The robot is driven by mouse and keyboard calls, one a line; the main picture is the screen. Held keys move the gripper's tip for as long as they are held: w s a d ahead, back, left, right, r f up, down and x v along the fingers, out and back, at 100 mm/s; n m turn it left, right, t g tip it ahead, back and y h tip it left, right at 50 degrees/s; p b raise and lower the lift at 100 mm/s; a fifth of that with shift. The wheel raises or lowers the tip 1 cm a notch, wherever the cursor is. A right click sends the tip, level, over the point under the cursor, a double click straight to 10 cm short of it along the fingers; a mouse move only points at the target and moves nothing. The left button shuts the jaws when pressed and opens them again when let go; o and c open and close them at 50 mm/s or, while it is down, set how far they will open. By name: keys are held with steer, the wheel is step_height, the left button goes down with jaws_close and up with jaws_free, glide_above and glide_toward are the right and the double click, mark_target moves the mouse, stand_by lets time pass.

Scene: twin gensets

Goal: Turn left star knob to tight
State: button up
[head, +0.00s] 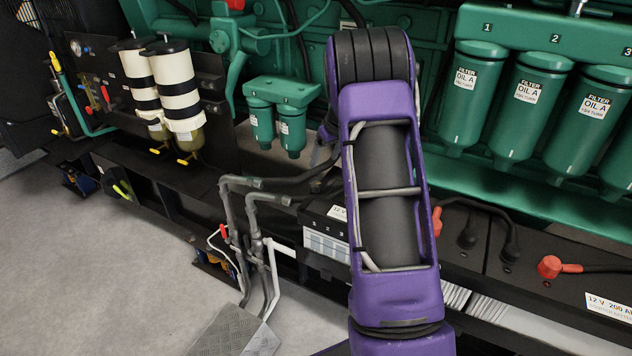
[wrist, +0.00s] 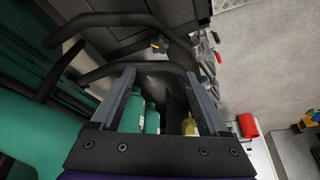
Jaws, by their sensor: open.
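A small dark lobed shape (wrist: 181,48) with a yellow mark beside it shows in the wrist view, beyond my fingertips. It may be a star knob, but it is too small and dark to be sure, and its setting cannot be read. My gripper (wrist: 158,74) is open, with its two grey fingers spread and nothing held between them.
Dark curved hoses (wrist: 110,22) cross close to the fingers in the wrist view. Two small green filters (wrist: 132,111) show between the fingers. In the head view, grey pipes (head: 236,205) stand left of my arm, and large green filters (head: 527,100) hang right. The floor (head: 90,270) is clear at left.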

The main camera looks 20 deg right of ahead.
mark_target(315, 183)
steer(key=x, duration=1.3)
steer(key=shift+d+f+b, duration=0.1)
steer(key=shift+f+b, duration=0.2)
steer(key=shift+b, duration=0.05)
steer(key=shift+c, duration=0.3)
jaws_close()
